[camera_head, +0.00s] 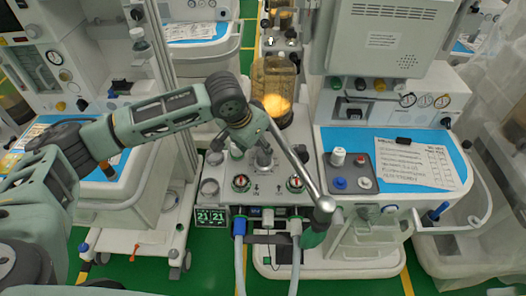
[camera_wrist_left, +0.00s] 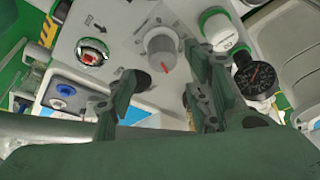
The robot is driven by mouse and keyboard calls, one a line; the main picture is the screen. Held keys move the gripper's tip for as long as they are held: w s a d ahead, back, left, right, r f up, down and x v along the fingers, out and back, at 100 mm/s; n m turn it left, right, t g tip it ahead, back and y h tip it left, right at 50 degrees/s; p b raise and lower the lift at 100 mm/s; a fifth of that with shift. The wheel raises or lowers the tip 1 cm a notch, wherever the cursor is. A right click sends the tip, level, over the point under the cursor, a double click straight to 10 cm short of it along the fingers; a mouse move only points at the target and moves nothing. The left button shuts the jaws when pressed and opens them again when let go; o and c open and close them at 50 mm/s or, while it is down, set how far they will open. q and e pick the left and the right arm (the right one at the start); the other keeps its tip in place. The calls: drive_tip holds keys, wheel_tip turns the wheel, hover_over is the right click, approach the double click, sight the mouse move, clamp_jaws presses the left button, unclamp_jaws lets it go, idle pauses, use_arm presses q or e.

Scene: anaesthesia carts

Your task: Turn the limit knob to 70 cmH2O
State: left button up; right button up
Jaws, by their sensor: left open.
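A round grey knob (camera_wrist_left: 162,45) with a red pointer mark is on a pale panel in the left wrist view; I take it as the limit knob. Its scale is too small to read. It shows in the head view as a small grey knob (camera_head: 264,158). My left gripper (camera_head: 243,138) is above the panel, partly hidden by its own wrist. In the left wrist view its dark green fingers (camera_wrist_left: 158,82) are spread, with the knob beyond the gap and nothing held between them. I cannot tell any contact. My right gripper is out of view.
A metal rod (camera_head: 300,172) slants over the panel. Hoses (camera_head: 295,262) hang below it.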

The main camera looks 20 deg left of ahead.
sight(263, 155)
use_arm(q)
drive_tip(key=x, duration=0.5)
drive_tip(key=shift+w+f, duration=0.15)
drive_tip(key=shift+f, duration=0.25)
drive_tip(key=shift+c, duration=0.5)
drive_tip(key=shift+p, duration=0.3)
drive_tip(key=c, duration=0.9)
